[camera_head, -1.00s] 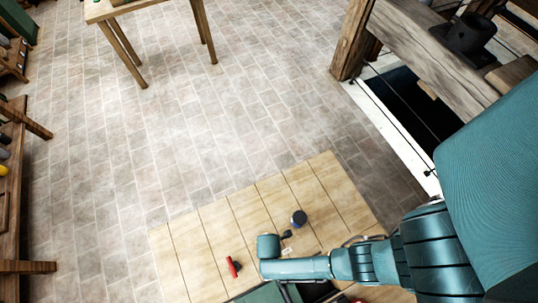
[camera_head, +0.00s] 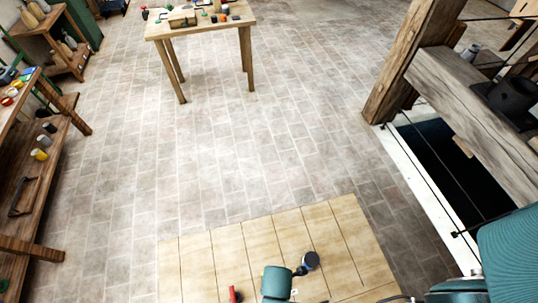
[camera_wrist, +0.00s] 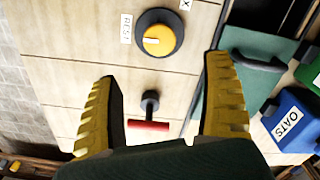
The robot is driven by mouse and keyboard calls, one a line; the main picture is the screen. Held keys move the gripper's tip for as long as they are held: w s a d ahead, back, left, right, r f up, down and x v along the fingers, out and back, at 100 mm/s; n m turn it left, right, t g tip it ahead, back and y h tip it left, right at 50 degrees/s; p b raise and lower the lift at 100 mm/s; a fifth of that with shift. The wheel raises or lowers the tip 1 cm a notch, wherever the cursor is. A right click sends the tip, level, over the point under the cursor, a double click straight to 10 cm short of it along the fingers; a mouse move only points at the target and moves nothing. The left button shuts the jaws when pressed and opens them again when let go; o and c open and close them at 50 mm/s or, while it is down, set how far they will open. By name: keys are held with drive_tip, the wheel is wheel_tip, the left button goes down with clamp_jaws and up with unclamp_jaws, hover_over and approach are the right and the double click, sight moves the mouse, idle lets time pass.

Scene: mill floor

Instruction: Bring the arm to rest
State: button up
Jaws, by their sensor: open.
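My gripper (camera_wrist: 163,67) shows in the wrist view with its two yellow ridged fingers spread wide and nothing held between them. Below and between the fingers is a red T-shaped handle (camera_wrist: 149,126) on a dark stem. Beyond the fingertips is a round dark dial with a yellow knob (camera_wrist: 158,40), beside a white label reading REST (camera_wrist: 126,28). Both stand on a pale plank surface (camera_wrist: 75,55). In the head view, a teal part of my arm (camera_head: 277,283) shows at the bottom edge; the fingers are hidden there.
In the head view, a red object (camera_head: 235,294) and dark-blue round object (camera_head: 310,261) flank my arm. A wooden table (camera_head: 200,30) stands far off; the floor between is clear.

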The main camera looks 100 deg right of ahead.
drive_tip(key=w+r+n+t+p, duration=0.1)
drive_tip(key=w+r+t, duration=0.3)
drive_tip(key=w+r, duration=0.85)
drive_tip(key=w+r+t, duration=0.4)
drive_tip(key=w+r, duration=0.5)
drive_tip(key=w, duration=0.6)
drive_tip(key=w+a+r+m+t, duration=0.1)
drive_tip(key=w+r+t, duration=0.25)
drive_tip(key=r, duration=0.65)
drive_tip(key=w+a+r+t, duration=0.15)
drive_tip(key=w+r, duration=0.25)
drive_tip(key=r, duration=0.6)
drive_tip(key=s+r+m+t, duration=0.3)
drive_tip(key=s+r+t, duration=0.1)
drive_tip(key=r, duration=1)
drive_tip(key=s+a+r+m+t+p, duration=0.1)
drive_tip(key=s+r+m+t, duration=0.2)
drive_tip(key=r, duration=1.2)
drive_tip(key=shift+s+a+m+t, duration=0.15)
drive_tip(key=shift+s+m+t, duration=0.25)
drive_tip(key=shift+s+t, duration=0.55)
